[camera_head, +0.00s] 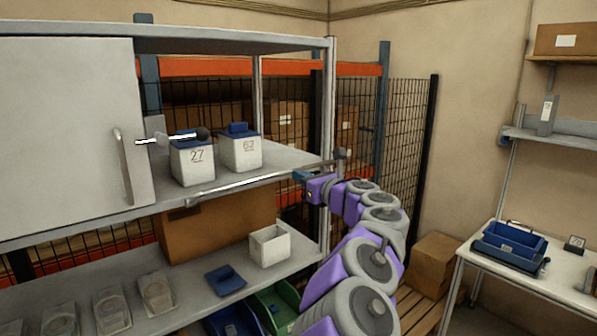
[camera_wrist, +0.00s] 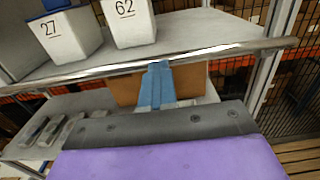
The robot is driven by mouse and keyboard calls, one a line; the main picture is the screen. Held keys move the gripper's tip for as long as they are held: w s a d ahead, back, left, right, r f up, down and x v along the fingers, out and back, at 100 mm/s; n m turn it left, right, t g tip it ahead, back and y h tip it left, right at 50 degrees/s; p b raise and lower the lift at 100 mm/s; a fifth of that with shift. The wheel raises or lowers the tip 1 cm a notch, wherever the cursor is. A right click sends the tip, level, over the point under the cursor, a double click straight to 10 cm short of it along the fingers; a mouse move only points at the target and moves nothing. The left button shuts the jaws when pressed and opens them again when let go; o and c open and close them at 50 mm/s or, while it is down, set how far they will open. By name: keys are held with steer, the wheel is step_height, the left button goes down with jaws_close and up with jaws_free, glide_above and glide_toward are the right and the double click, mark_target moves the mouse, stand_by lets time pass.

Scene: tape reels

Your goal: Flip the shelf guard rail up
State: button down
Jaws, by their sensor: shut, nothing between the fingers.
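The guard rail (camera_head: 240,183) is a thin metal bar along the front edge of the middle shelf (camera_head: 285,162). It runs nearly level, close to the shelf edge, and also crosses the wrist view (camera_wrist: 105,70). My gripper (camera_head: 299,175) is at the right part of the rail, on its front side. In the wrist view its blue fingers (camera_wrist: 158,68) are together and empty, with their tips at the rail's lower edge. I cannot tell whether they touch it. White bins marked 27 (camera_head: 193,163) and 62 (camera_head: 240,152) stand on the shelf behind the rail.
A white panel (camera_head: 70,130) with a handle covers the shelf's left side. A rod with a dark knob (camera_head: 201,134) shows in front of bin 27. A metal post (camera_head: 327,120) stands at the right. Below are an open white box (camera_head: 270,246) and a cardboard box (camera_head: 215,225).

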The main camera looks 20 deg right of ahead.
steer(key=shift+w+d+r+g+p, duration=0.1)
steer(key=shift+w+r+g+p, duration=0.15)
steer(key=shift+r+p, duration=0.35)
steer(key=shift+w+d+r+g+p, duration=0.1)
steer(key=shift+w+r+g+p, duration=0.05)
steer(key=shift+w+r+p, duration=0.3)
steer(key=w+r+p, duration=0.1)
steer(key=w+a+r+p, duration=0.1)
steer(key=p, duration=0.1)
steer(key=shift+r+g, duration=0.25)
steer(key=shift+g, duration=0.05)
steer(key=shift+w+a+r, duration=0.15)
steer(key=shift+w+r, duration=0.2)
steer(key=shift+w, duration=0.3)
steer(key=shift+w+a+r, duration=0.15)
steer(key=shift+w+r, duration=0.15)
steer(key=shift+w, duration=0.3)
steer(key=shift+w+a, duration=0.1)
steer(key=shift+w, duration=0.05)
